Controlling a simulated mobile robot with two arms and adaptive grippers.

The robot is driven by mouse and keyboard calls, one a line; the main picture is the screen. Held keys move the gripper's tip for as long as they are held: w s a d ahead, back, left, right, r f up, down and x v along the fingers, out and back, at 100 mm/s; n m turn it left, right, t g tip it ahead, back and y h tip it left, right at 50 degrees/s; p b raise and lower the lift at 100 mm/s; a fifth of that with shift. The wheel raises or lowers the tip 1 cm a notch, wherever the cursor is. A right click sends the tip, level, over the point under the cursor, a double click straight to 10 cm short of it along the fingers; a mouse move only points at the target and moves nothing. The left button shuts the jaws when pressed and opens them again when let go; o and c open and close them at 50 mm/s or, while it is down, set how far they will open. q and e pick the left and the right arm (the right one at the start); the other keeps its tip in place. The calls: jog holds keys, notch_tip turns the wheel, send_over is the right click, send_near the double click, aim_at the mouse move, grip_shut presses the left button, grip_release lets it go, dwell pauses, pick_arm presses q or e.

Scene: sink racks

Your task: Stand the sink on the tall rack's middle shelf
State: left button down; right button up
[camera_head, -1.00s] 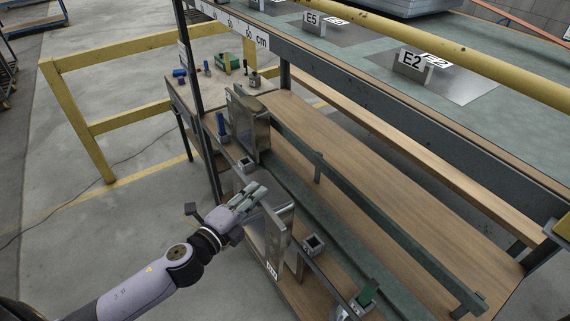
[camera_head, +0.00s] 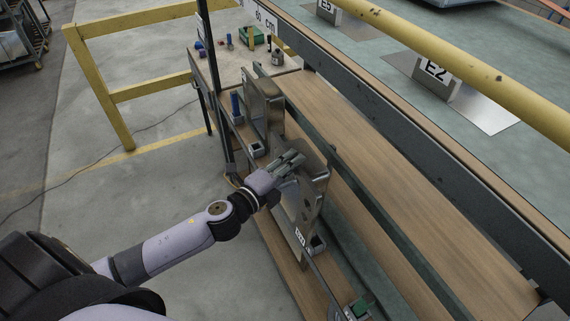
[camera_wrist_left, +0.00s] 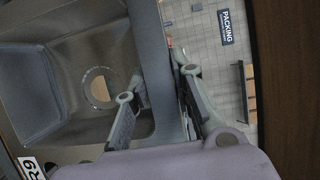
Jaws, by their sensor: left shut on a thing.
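My left gripper (camera_head: 290,160) is shut on the rim of a grey metal sink (camera_head: 316,178). The sink is on edge, roughly upright, at the front of the rack's wooden shelf (camera_head: 400,170). I cannot tell whether it touches the shelf or rail. In the left wrist view the gripper's fingers (camera_wrist_left: 165,105) straddle the rim of the sink (camera_wrist_left: 60,85), whose bowl and round drain hole show on the left. A second metal sink (camera_head: 262,105) stands on the rack beyond the held one. My right gripper is not in view.
A dark rail (camera_head: 345,170) runs along the shelf. The shelf to the right is bare. A small table (camera_head: 225,65) with tools stands behind.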

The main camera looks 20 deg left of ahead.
aim_at(317, 158)
pick_arm(q)
jog(key=w+d, duration=0.1)
jog(key=w, duration=0.1)
jog(key=w+d, duration=0.1)
jog(key=shift+w+d+r+p, duration=0.1)
jog(key=shift+w+d+p, duration=0.2)
jog(key=shift+w, duration=0.1)
jog(key=shift+w+d, duration=1)
jog(key=shift+w, duration=0.3)
jog(key=shift+f+b, duration=1.65)
jog(key=shift+f, duration=0.4)
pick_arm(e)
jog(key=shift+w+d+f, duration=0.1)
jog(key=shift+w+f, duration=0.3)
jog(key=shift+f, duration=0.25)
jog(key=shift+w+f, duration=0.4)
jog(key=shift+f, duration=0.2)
pick_arm(q)
jog(key=shift+s, duration=0.1)
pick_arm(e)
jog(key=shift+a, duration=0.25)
pick_arm(q)
jog(key=shift+s+f+b, duration=0.2)
jog(key=shift+f+b, duration=0.1)
jog(key=shift+f, duration=0.2)
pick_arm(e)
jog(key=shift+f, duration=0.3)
